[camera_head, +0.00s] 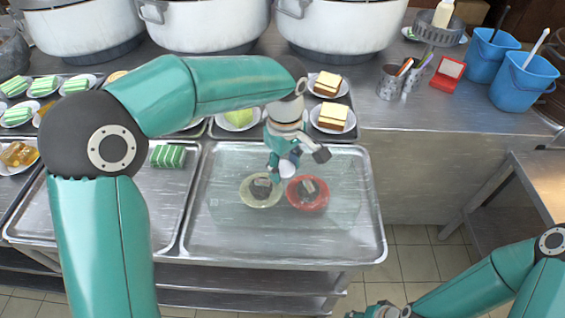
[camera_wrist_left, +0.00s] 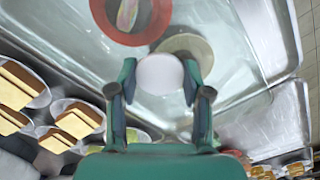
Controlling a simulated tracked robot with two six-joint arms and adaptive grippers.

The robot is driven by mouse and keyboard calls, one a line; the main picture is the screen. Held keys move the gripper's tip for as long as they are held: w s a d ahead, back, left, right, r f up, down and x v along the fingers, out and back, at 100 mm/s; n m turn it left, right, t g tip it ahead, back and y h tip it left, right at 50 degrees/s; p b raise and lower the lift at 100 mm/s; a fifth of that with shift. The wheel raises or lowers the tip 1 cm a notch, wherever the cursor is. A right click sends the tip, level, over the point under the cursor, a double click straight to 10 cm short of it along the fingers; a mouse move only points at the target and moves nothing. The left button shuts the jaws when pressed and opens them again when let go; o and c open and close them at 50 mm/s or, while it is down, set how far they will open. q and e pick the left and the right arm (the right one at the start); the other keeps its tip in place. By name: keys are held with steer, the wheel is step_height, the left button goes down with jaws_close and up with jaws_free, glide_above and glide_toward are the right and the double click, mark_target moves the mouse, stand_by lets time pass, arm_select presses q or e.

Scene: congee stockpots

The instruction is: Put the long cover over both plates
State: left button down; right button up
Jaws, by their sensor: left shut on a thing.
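The long cover (camera_head: 341,203) is a see-through dome with a pale round knob, which shows in the left wrist view (camera_wrist_left: 160,74). My left gripper (camera_head: 288,166) is shut on the knob, with a finger on either side. A cream plate (camera_head: 248,198) and a red plate (camera_head: 309,207) stand side by side on the front tray, each with a small dark item on it. Both show through the clear cover in the head view. Whether its rim touches the tray is hard to tell. My right gripper (camera_head: 378,311) is partly cut off at the bottom edge.
The metal tray (camera_head: 372,235) has bare room around the plates. A green striped block (camera_head: 168,156) lies on the tray to the left. Plates of sandwiches (camera_head: 332,117) and large pots (camera_head: 340,28) stand behind. Blue buckets (camera_head: 524,80) are at the right.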

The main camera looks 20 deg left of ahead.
stand_by(0.3)
arm_select(q)
steer(key=shift+c, duration=2.1)
jaws_free()
steer(key=shift+f, duration=0.1)
steer(key=shift+r+p, duration=2.95)
steer(key=shift+r, duration=0.6)
